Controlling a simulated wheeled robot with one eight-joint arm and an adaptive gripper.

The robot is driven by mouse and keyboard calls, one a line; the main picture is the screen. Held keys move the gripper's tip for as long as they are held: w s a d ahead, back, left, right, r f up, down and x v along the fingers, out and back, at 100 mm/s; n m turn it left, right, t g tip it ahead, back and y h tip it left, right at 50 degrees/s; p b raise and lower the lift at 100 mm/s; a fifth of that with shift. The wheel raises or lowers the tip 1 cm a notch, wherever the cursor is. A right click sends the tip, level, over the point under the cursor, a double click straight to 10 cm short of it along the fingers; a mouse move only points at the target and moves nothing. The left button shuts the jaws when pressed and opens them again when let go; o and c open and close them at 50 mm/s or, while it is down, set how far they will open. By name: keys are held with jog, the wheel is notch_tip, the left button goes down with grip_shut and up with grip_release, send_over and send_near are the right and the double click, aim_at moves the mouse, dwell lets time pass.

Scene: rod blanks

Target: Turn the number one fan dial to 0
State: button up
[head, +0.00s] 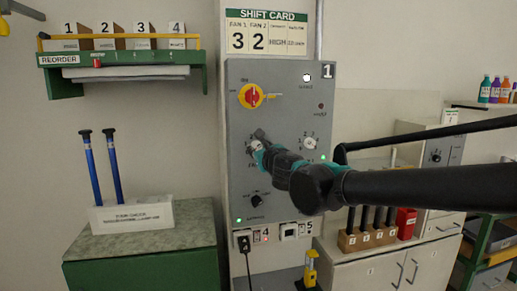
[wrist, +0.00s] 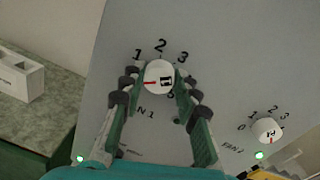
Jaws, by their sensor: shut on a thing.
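The number one fan dial (wrist: 157,71) is a round white knob on the grey panel (head: 285,92), with 1, 2 and 3 printed around its top in the wrist view. My gripper (wrist: 160,84) is shut on it, one finger on each side. The 0 is hidden behind the left finger. In the head view my gripper (head: 259,146) covers most of this dial. The number two fan dial (head: 310,143) is to its right, apart from my gripper; it also shows in the wrist view (wrist: 267,130).
A red and yellow rotary switch (head: 252,96) is above my gripper, and a black knob (head: 257,200) is below it. The shift card (head: 267,34) hangs above the panel. A green cabinet (head: 145,250) with two blue rods (head: 92,165) stands at left.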

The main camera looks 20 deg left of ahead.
dwell(0.5)
jog(key=o, duration=1.2)
jog(key=shift+c, duration=0.2)
jog(key=v, duration=1.2)
